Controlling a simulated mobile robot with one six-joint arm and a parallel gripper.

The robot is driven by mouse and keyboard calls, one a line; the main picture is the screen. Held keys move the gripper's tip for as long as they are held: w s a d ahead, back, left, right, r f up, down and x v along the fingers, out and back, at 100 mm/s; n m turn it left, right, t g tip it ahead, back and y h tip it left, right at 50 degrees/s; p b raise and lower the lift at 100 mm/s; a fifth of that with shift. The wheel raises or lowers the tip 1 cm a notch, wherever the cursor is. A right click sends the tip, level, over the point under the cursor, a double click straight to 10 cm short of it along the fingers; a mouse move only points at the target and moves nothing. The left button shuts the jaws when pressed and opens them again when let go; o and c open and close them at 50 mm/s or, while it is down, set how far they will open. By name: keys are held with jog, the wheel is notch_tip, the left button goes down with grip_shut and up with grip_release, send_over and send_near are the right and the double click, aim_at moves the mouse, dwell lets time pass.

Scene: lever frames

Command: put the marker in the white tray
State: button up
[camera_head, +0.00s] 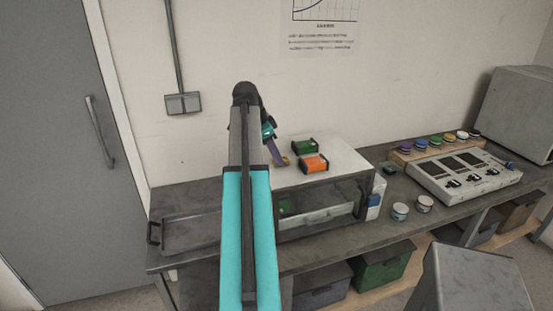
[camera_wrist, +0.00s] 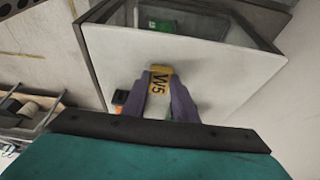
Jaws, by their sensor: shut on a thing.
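A yellow piece lettered "W5" (camera_wrist: 160,77) sits between my purple fingers in the wrist view; it may be the marker, but I cannot tell for certain. My gripper (camera_wrist: 160,92) is shut on it, over the white top of a cabinet. In the head view my gripper (camera_head: 283,161) is at the left part of that top, with a bit of yellow at its tips. Whether the piece touches the top is unclear. A pale tray-like container (camera_head: 322,216) shows inside the cabinet's open front; I cannot tell if it is the white tray.
A green box (camera_head: 305,147) and an orange box (camera_head: 314,164) stand on the cabinet top (camera_head: 345,155), right of my gripper. A dark tray (camera_head: 190,235) lies on the bench at left. Small jars (camera_head: 400,211) and a control panel (camera_head: 465,176) stand to the right.

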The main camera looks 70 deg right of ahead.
jog(key=shift+r+b, duration=0.55)
jog(key=shift+r, duration=0.85)
jog(key=w+a+r+b, duration=0.1)
jog(key=w+a+b, duration=0.1)
jog(key=a, duration=1.3)
jog(key=shift+w+a+r+b, duration=0.2)
jog(key=shift+w+a+b, duration=0.15)
jog(key=shift+w, duration=0.45)
jog(key=shift+w, duration=0.1)
jog(key=w+a+f+n+t+h, duration=0.1)
jog(key=w+a+f+n+t, duration=0.2)
jog(key=w+a+n, duration=0.6)
jog(key=w+a+f+n+t, duration=0.25)
jog(key=w+a+n, duration=0.25)
jog(key=w+a, duration=0.8)
jog(key=w+a+f+n+y, duration=0.1)
jog(key=w+a+n, duration=0.3)
jog(key=a, duration=0.5)
jog(key=w+a+f+n+t+y, duration=0.1)
jog(key=w+a+n, duration=0.4)
jog(key=a, duration=0.5)
jog(key=w+a+f+n+t+y, duration=0.1)
jog(key=w+a+f+n, duration=0.2)
jog(key=a, duration=0.6)
jog(key=shift+w+a+f+n+y, duration=0.15)
jog(key=shift+w+a+n+y, duration=0.2)
jog(key=shift+w+n, duration=0.65)
jog(key=shift+s+t, duration=0.15)
jog(key=shift+t, duration=0.1)
